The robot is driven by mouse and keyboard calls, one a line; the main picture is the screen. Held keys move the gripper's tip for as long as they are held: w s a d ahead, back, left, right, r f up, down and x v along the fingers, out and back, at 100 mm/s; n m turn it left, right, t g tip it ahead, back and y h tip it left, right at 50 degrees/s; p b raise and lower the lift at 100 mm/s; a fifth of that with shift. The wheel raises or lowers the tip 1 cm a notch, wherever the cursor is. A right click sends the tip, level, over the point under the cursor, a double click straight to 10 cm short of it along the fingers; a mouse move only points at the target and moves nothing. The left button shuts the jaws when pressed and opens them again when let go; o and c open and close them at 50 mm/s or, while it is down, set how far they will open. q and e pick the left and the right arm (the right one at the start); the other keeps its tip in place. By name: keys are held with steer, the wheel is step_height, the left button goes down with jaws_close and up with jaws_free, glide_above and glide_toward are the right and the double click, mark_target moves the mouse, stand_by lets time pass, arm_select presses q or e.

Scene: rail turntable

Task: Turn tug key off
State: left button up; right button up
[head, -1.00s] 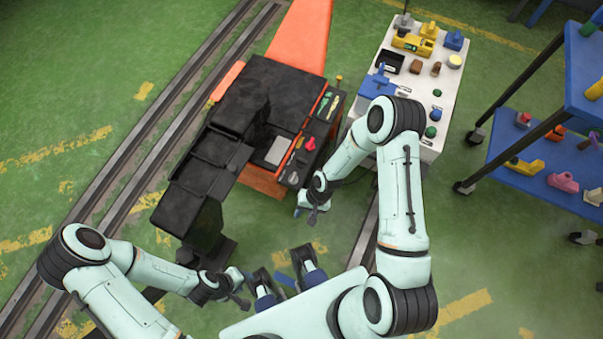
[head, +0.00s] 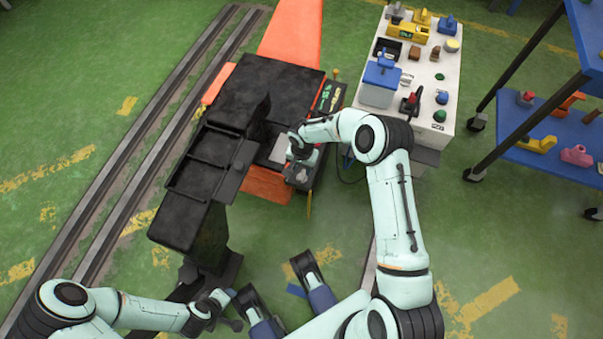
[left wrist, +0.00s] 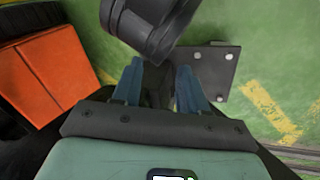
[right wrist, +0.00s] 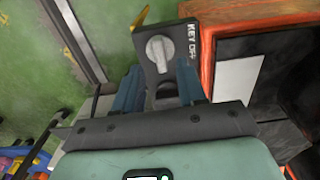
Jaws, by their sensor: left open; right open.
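The tug key (right wrist: 160,47) is a round grey knob with a raised bar, on a dark panel (right wrist: 150,72) lettered "KEY" and what looks like "OFF", in the right wrist view. My right gripper (right wrist: 159,88) is open, its two blue fingers just short of the knob and apart from it. In the head view my right gripper (head: 298,172) is over the near end of the tug's control panel (head: 328,98) and hides the knob. The tug (head: 265,88) is black and orange. My left gripper (left wrist: 158,88) is open and empty, low beside a dark post; it also shows in the head view (head: 236,312).
A black stepped console (head: 200,180) stands left of the tug on a post with a base plate (left wrist: 218,72). A white table (head: 425,75) with several coloured parts is right of the panel. A blue shelf (head: 555,140) stands far right. Rails (head: 130,155) run along the left.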

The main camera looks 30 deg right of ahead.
mark_target(302, 175)
arm_select(q)
steer(key=shift+w+a+f+t+b, duration=0.35)
steer(key=shift+w+a+f, duration=0.15)
steer(key=shift+w, duration=0.25)
arm_select(e)
steer(key=shift+f, duration=2.15)
jaws_close()
arm_select(q)
steer(key=shift+d, duration=0.1)
